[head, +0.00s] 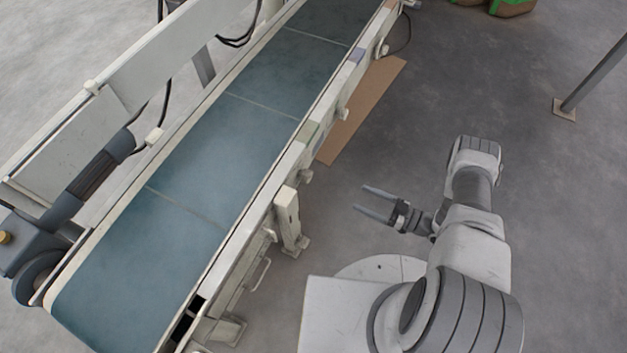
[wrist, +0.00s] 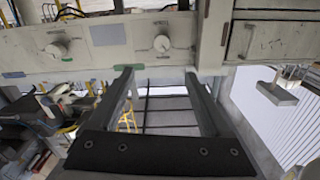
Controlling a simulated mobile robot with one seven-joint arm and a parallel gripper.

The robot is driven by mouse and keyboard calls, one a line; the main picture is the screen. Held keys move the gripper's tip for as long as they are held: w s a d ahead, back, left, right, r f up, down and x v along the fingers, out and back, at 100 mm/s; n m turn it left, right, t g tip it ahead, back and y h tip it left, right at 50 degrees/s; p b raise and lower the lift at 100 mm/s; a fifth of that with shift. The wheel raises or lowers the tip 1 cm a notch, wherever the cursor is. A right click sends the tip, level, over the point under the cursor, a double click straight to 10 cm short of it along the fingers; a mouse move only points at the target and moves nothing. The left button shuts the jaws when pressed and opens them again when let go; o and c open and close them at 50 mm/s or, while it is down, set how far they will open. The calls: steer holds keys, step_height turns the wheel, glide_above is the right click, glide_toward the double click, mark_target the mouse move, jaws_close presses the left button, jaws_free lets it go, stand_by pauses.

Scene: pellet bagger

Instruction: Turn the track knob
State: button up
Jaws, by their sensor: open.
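Two round pale knobs sit on the white side rail (wrist: 110,48) in the wrist view: a left knob (wrist: 57,49) and a right knob (wrist: 162,43). Each has dial marks around it, too small to read, so I cannot tell which is the track knob. My gripper (wrist: 157,76) is open and empty, its two fingers apart and pointing at the rail. The right knob appears above the gap between the fingertips, and nothing is between them. In the head view my gripper (head: 361,199) is right of the conveyor, clear of its rail.
The conveyor's blue-green belt (head: 180,205) runs diagonally on the left of the head view. A conveyor leg (head: 288,220) stands near my base. A brown board (head: 362,110) lies on the floor beside the conveyor. A post (head: 597,72) stands at upper right; the floor between is open.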

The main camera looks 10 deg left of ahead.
mark_target(310, 177)
steer(key=b+x, duration=0.3)
steer(key=x, duration=1.4)
steer(key=shift+a+r, duration=0.1)
steer(key=shift+a, duration=0.15)
steer(key=shift+s, duration=0.1)
jaws_close()
steer(key=shift+n, duration=1.4)
jaws_free()
